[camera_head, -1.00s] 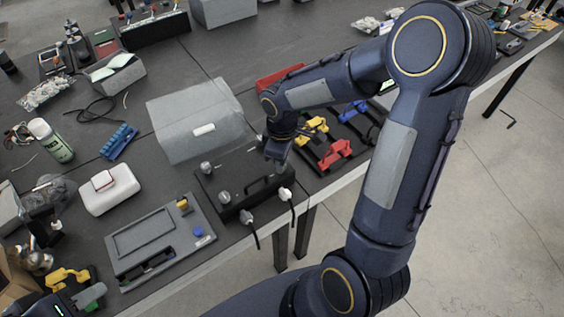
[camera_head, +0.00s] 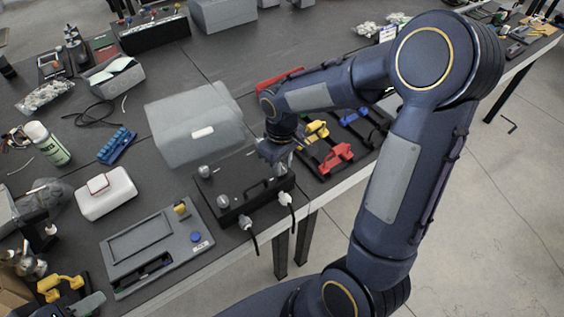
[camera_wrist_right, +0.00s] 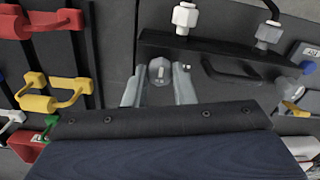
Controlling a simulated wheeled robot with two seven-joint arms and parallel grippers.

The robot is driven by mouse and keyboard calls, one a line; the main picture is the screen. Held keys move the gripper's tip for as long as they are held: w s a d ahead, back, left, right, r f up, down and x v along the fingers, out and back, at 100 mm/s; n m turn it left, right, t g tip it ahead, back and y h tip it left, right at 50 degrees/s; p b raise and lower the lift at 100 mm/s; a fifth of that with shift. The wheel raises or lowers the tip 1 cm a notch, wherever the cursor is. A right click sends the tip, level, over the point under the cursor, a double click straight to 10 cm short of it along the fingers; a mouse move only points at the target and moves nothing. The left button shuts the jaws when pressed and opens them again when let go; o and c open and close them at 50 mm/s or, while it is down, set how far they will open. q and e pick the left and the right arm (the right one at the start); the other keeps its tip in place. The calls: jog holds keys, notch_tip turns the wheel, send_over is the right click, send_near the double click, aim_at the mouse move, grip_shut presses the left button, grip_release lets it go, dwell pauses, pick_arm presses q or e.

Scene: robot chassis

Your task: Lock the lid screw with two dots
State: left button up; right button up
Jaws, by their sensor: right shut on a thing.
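A dark box (camera_head: 238,182) with a black handle (camera_head: 264,187) lies near the table's front edge. Grey lid screws stand on its left side, one at the back (camera_head: 204,171) and one nearer the front (camera_head: 223,200). My right gripper (camera_head: 279,160) is at the box's back right corner. In the right wrist view its pale fingers (camera_wrist_right: 160,88) stand on both sides of a grey round screw head (camera_wrist_right: 160,70) and are shut on it. The screw head carries a small light mark; I cannot make out dots. My left gripper is not in view.
A grey panel (camera_head: 145,240) lies left. Red and yellow clamps (camera_head: 338,156) lie close to the right.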

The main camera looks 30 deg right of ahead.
jog(key=o, duration=1)
notch_tip(320, 180, up, 8)
jog(key=shift+f, duration=0.1)
dwell(0.4)
jog(key=s+a+r+m+t+y, duration=0.1)
jog(key=s+t, duration=0.1)
jog(key=s, duration=0.3)
jog(key=s+a+r+m+t+y, duration=0.1)
jog(key=s+m, duration=0.1)
jog(key=s, duration=0.4)
jog(key=s+a+r+m+t+y, duration=0.1)
jog(key=s+a+m+t, duration=0.1)
jog(key=s, duration=0.3)
jog(key=shift+s+a+r+t+y, duration=0.1)
jog(key=shift+s+r+t+y, duration=0.1)
jog(key=shift+s+t+y, duration=0.15)
